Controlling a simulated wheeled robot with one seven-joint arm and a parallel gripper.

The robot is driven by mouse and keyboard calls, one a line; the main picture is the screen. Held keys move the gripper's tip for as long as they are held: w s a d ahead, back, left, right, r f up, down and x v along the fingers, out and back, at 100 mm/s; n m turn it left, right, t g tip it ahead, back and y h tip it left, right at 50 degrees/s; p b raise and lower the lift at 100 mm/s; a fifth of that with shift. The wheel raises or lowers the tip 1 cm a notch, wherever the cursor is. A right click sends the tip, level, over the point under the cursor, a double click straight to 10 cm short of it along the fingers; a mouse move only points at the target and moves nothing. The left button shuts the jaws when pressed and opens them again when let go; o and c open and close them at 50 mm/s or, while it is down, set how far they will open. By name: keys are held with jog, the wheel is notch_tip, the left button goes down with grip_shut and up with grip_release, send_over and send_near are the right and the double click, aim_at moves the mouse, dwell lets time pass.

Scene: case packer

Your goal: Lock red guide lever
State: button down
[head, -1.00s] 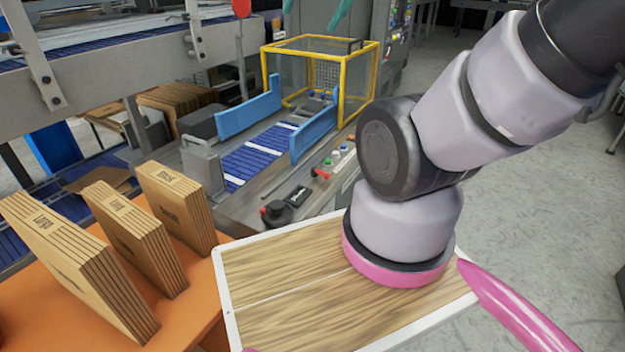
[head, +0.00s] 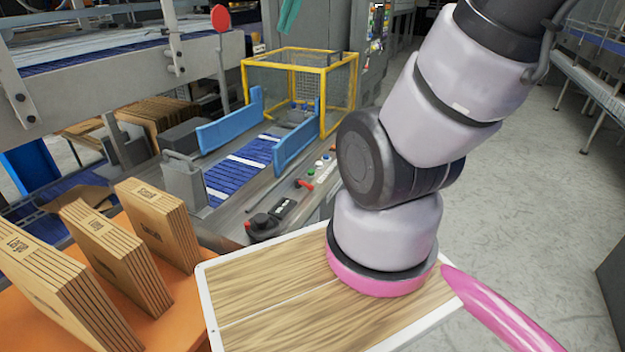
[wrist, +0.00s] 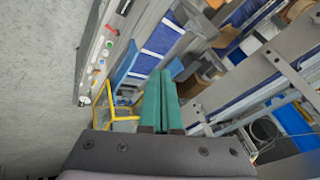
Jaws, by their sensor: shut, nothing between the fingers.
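A small red lever (head: 304,184) sits on the front side rail of the blue conveyor, next to a row of coloured buttons. It appears to lie along the rail; its exact lock position is too small to tell. In the wrist view a small red piece (wrist: 111,29) on the rail looks like the same lever. My gripper (wrist: 161,72) has green fingers that are closed together and empty. In the head view the green fingers (head: 289,15) show at the top edge, above and beyond the yellow cage, well apart from the lever.
Blue guide plates (head: 296,148) flank the blue conveyor (head: 240,165). A yellow-framed cage (head: 300,62) stands at its far end. Folded cartons (head: 105,255) stand on an orange table at left. A red round paddle (head: 221,18) stands on a post. Open floor lies right.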

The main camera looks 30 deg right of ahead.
jog(key=w+d+f+m+g, duration=0.2)
jog(key=w+d+f+m, duration=0.1)
jog(key=w+d+f, duration=0.65)
jog(key=w+d+f+m+g, duration=0.2)
jog(key=w+d+f+g, duration=0.3)
jog(key=w, duration=0.8)
jog(key=w+d+f+m+y, duration=0.1)
jog(key=d+f, duration=0.2)
jog(key=f, duration=0.7)
jog(key=w+d+f+m+y, duration=0.1)
jog(key=d+f, duration=0.3)
jog(key=f, duration=0.7)
jog(key=w+d+f+m+y, duration=0.1)
jog(key=d+f+m, duration=0.1)
jog(key=f, duration=0.8)
jog(key=shift+d+f+g, duration=0.2)
jog(key=shift+d+g, duration=0.1)
jog(key=shift+d, duration=0.55)
